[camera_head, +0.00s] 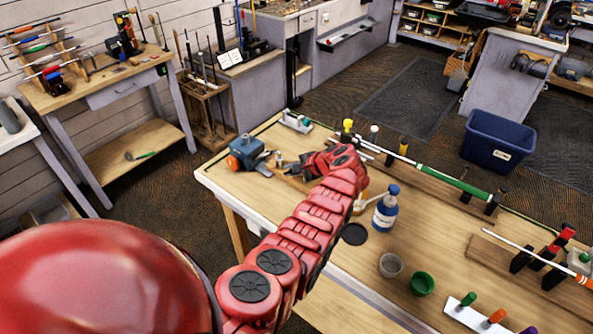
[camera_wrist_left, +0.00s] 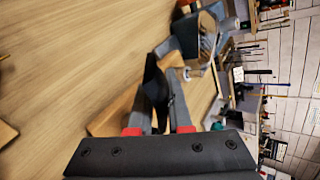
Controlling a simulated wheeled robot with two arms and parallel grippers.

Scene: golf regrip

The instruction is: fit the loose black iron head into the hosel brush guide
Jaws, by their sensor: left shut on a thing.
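My left gripper (camera_head: 288,171) reaches over the far left part of the workbench, its fingers pointing left toward a blue vise (camera_head: 244,148). In the left wrist view the gripper (camera_wrist_left: 160,92) is shut on a dark piece, which looks like the black iron head (camera_wrist_left: 155,82). Its shape is partly hidden by the fingers. A small wooden block (camera_wrist_left: 172,61) shows just beyond the fingertips, in front of the vise. I cannot tell whether the held piece touches it, nor which thing is the hosel brush guide. My right gripper is out of view.
A club with a green grip (camera_head: 455,181) lies on supports at the back. A blue-capped bottle (camera_head: 386,209), a black disc (camera_head: 354,234), a grey cup (camera_head: 390,264) and a green cup (camera_head: 422,283) stand right of my arm.

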